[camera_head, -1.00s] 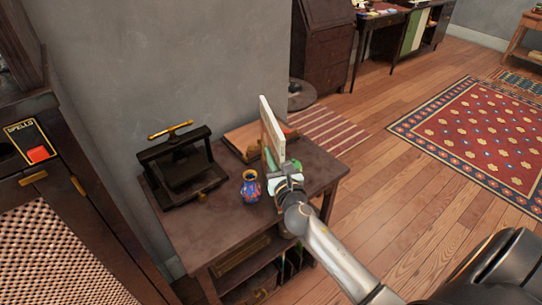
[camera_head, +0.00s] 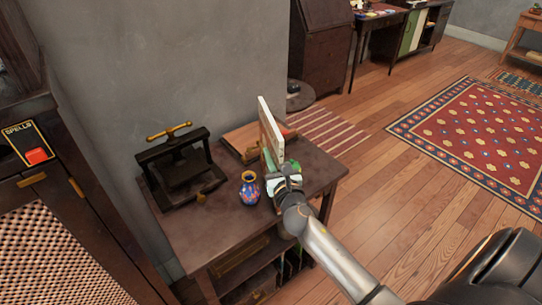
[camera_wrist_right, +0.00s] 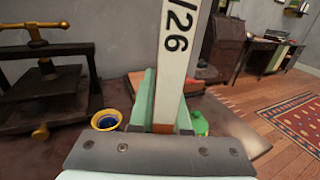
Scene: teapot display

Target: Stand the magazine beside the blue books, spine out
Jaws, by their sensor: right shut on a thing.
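A pale, slim magazine (camera_head: 270,132) stands upright in my right gripper (camera_head: 284,178), above the right part of a dark wooden table. In the right wrist view its white spine (camera_wrist_right: 177,50), marked "/26", faces the camera. The pale green fingers of the right gripper (camera_wrist_right: 166,105) are shut on its lower part. I cannot make out any blue books. Several thin upright things (camera_head: 290,262) stand in the table's lower shelf, too small and dark to name. My left gripper is not in view.
On the table (camera_head: 228,225) are a black press (camera_head: 180,165) with a brass handle and a blue patterned vase (camera_head: 249,188) close left of my right gripper. A brown board (camera_head: 240,136) lies behind the magazine. A grey wall is behind; open wooden floor lies right.

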